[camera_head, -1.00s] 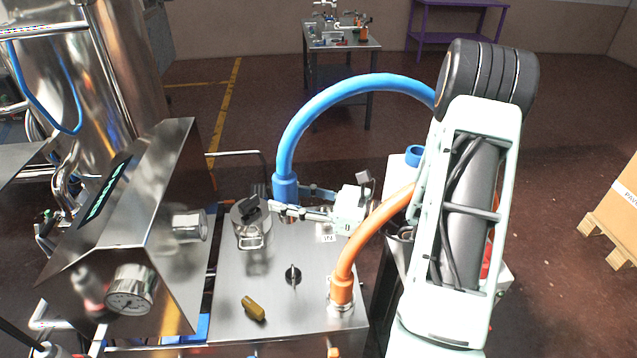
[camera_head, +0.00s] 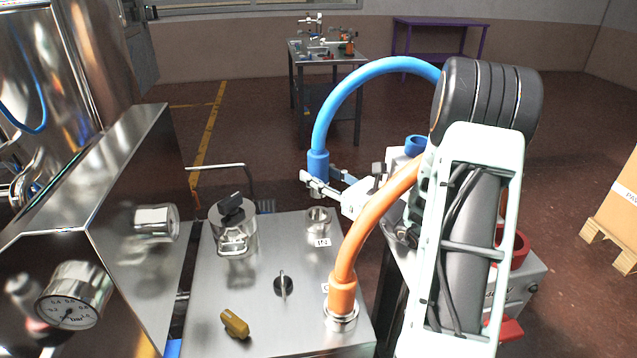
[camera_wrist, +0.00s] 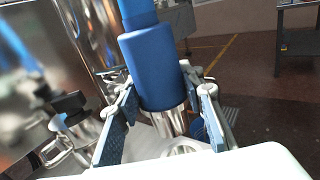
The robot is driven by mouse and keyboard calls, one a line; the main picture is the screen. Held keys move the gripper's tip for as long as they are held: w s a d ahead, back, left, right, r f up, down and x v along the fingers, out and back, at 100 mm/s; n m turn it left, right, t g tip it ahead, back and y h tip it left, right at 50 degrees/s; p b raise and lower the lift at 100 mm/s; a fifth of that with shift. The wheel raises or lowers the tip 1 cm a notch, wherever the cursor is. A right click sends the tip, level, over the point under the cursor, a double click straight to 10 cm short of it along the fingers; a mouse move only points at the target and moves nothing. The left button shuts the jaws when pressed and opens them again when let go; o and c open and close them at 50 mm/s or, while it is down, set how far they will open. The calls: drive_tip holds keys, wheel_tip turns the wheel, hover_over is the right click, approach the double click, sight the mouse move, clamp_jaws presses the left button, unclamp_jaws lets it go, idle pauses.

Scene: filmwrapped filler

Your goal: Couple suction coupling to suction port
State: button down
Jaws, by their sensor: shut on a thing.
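The suction coupling is a blue sleeve (camera_head: 318,165) with a bare metal end on the blue hose (camera_head: 375,68). My gripper (camera_head: 322,183) is shut on it, and it hangs above the steel table's far edge. In the wrist view the coupling (camera_wrist: 150,65) stands slightly tilted between my gripper's fingers (camera_wrist: 162,98). An open metal port (camera_head: 318,221) with a small label stands on the table, below the coupling in the picture and apart from it. I take it for the suction port; the label is too small to read surely.
An orange hose (camera_head: 378,225) sits on another port at the table's front right. A lidded metal vessel (camera_head: 236,238), a black knob (camera_head: 283,285) and a yellow handle (camera_head: 235,324) are on the steel table (camera_head: 270,250). A gauge box (camera_head: 125,215) stands left.

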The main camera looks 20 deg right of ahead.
idle(0.5)
drive_tip(key=shift+f+b, duration=3.65)
drive_tip(key=shift+f, duration=1.05)
drive_tip(key=shift+f, duration=0.3)
drive_tip(key=c, duration=1.2)
unclamp_jaws()
drive_tip(key=shift+f, duration=0.1)
wheel_tip(320, 180, up, 10)
drive_tip(key=shift+r, duration=0.1)
drive_tip(key=shift+s, duration=0.1)
